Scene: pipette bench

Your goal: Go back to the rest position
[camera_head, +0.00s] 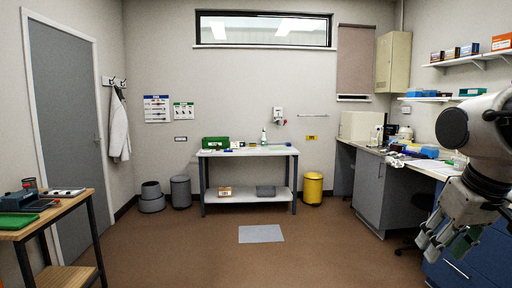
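My gripper (441,246) hangs at the right edge of the head view, at the end of my white and black arm. Its pale fingers point down and to the left, in front of the blue drawer cabinet (490,262). A small dark green patch shows by the fingers; I cannot tell if it is part of the gripper or something held. The gap between the fingertips is too small and overlapped to judge. The gripper appears clear of the bench top.
A long bench (427,169) with several items runs along the right wall. A white table (248,152) with a green box (215,143) stands at the back, a yellow bin (313,188) beside it. A wooden table (62,212) stands at left. The middle floor is open, with a grey mat (261,234).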

